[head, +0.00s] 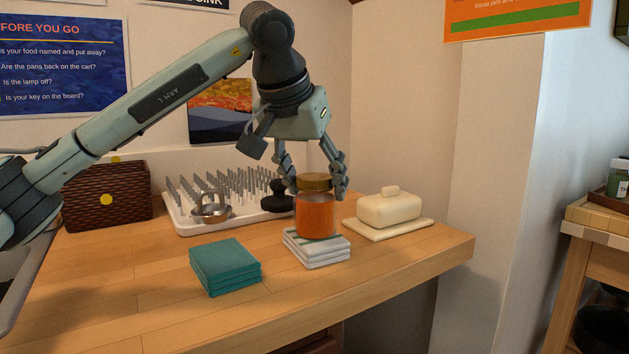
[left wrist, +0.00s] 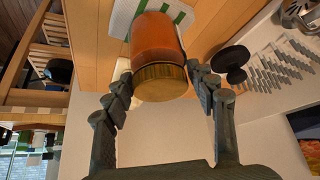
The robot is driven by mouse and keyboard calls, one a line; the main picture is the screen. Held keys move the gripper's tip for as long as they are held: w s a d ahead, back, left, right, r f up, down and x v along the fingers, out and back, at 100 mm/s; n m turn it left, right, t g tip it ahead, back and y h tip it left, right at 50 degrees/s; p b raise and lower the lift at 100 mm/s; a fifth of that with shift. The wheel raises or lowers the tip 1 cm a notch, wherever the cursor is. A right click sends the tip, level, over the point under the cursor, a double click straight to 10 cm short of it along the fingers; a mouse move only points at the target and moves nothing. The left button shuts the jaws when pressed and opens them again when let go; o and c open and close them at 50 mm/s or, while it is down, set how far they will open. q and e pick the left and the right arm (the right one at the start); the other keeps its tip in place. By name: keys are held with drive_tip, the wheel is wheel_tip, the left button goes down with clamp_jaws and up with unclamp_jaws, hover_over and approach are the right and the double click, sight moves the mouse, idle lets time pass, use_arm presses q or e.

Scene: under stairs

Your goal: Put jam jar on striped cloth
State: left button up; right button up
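The jam jar (head: 315,216), orange with a gold-brown lid, stands upright on the folded striped cloth (head: 318,257), which is white and grey with green stripes. In the left wrist view the jar (left wrist: 157,42) shows lid towards me, with the striped cloth (left wrist: 122,18) behind its base. My left gripper (head: 315,186) is over the jar, its fingers spread on either side of the lid. The left wrist view shows gaps between the fingers (left wrist: 161,80) and the lid, so it is open. My right gripper is not in view.
A folded teal cloth (head: 225,267) lies left of the striped one. A cream butter dish (head: 389,208) stands close on the right. Behind are a white peg rack (head: 180,222), a metal padlock-shaped item (head: 211,207), a dark knobbed object (head: 278,200) and a woven basket (head: 107,197). The front counter is clear.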

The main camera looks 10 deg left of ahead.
use_arm(q)
drive_tip(key=o, duration=0.5)
drive_tip(key=shift+c, duration=0.2)
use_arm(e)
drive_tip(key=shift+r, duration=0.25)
use_arm(q)
drive_tip(key=shift+r, duration=0.15)
drive_tip(key=shift+s+r, duration=0.15)
drive_tip(key=shift+r, duration=0.15)
drive_tip(key=v, duration=1.1)
drive_tip(key=shift+s, duration=0.15)
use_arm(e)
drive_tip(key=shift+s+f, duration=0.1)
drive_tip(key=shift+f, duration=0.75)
use_arm(q)
drive_tip(key=shift+o, duration=0.3)
drive_tip(key=shift+a, duration=0.1)
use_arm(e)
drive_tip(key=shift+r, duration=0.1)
use_arm(q)
drive_tip(key=o, duration=0.5)
drive_tip(key=shift+c, duration=0.2)
